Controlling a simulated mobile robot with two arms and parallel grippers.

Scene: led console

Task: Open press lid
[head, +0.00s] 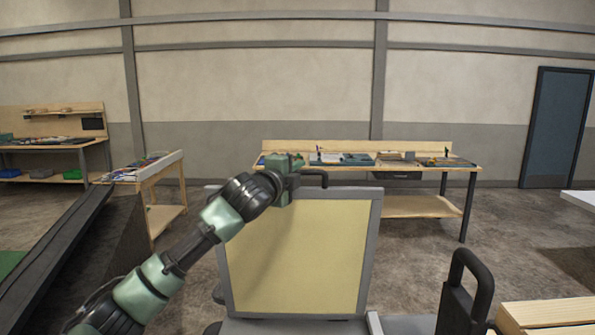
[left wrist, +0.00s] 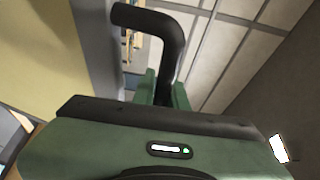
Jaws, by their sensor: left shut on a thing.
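The press lid (head: 300,260) is a pale yellow panel in a grey frame, standing nearly upright in the middle of the head view. A black bar handle (head: 315,175) sticks out at its top edge. My left gripper (head: 294,176) is shut on this handle. In the left wrist view, the green fingers (left wrist: 163,92) close around the lower leg of the curved handle (left wrist: 168,35), with the lid's yellow face (left wrist: 40,50) at the left. Part of the grey press base (head: 290,327) shows below the lid. My right gripper is not in view.
A black upright loop handle (head: 472,280) and wooden slats (head: 548,312) stand at the lower right. A workbench (head: 425,205) with small parts is behind the lid. A dark sloping rail (head: 50,250) and a small wooden table (head: 155,180) are at the left.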

